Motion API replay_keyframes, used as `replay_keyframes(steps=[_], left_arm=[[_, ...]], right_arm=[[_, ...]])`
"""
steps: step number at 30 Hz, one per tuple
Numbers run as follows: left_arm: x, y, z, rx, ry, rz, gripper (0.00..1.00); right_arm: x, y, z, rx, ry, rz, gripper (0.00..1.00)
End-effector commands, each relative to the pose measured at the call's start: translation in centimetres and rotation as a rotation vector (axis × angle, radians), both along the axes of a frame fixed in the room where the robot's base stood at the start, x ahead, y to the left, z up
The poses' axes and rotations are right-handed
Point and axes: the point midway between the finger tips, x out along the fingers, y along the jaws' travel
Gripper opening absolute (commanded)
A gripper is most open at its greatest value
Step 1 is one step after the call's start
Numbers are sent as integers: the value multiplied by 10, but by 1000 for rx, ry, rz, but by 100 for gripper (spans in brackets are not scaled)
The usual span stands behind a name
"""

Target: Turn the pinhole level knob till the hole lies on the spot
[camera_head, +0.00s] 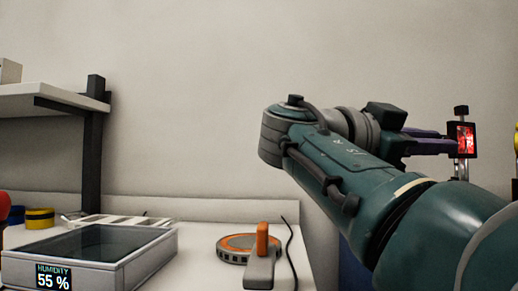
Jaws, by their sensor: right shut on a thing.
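My right gripper (449,141) reaches in from the right, with its purple fingers pointing right. Its fingertips are at the left side of a small dark-framed plate (465,138) that glows red, on a post. The gripper is shut on what appears to be the pinhole level knob, which the fingertips hide. A dark cap (461,110) shows above the plate, apart from the fingers. The hole and the spot are too small to tell apart in the red glow. My left gripper is not in view.
A grey box with a humidity display (53,277) stands at the lower left. An orange and grey round device (237,247) lies on the white bench, beside a black cable (291,250). A shelf (45,98) is at the left. A yellow part (516,140) shows at the right edge.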

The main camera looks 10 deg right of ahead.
Motion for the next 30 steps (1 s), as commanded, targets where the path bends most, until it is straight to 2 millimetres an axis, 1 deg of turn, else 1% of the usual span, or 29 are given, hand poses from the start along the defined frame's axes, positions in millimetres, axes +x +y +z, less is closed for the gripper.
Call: replay_keyframes(steps=[3, 15, 22, 30], left_arm=[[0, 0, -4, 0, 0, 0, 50], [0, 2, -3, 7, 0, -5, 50], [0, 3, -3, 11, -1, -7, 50], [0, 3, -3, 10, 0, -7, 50]], right_arm=[[0, -1, 0, -14, 87, -3, 0], [0, -1, 1, -52, 344, -2, 0], [0, -1, 0, -63, 414, -2, 0], [0, -1, 0, -66, 432, -2, 0]])
